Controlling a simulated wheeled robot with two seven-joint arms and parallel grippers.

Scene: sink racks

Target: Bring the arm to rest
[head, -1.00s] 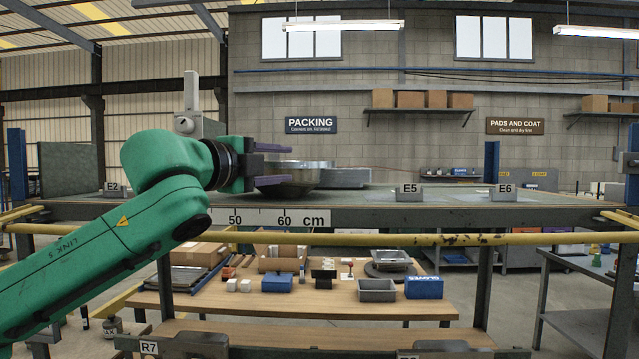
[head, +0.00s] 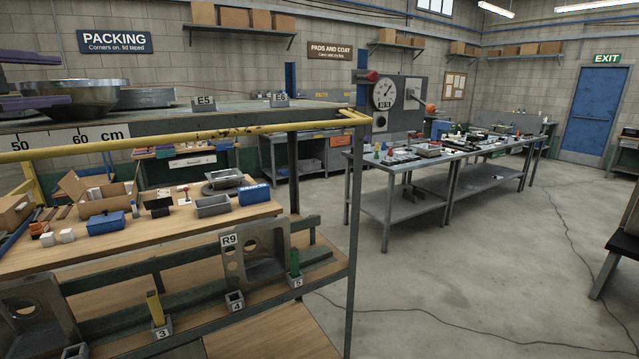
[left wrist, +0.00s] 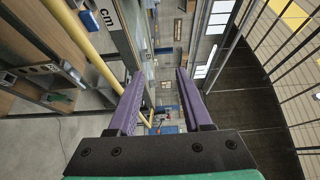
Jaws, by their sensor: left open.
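My left gripper (head: 62,79) shows at the left edge of the head view, its two purple fingers apart, one above the other. In the left wrist view my left gripper (left wrist: 158,82) has its fingers spread with nothing held between them. In the head view a round metal bowl-like part (head: 85,93) sits on the raised shelf (head: 215,117) just by the fingers; whether they touch it I cannot tell. Most of my left arm is outside the head view. My right gripper does not show.
A yellow rail (head: 200,140) runs along the shelf's front. Below are a wooden bench (head: 215,222) with boxes and a lower rack holding a plate marked R9 (head: 258,255). A grey workbench (head: 390,200) with a dial scale (head: 385,95) stands right of centre. Open floor lies right.

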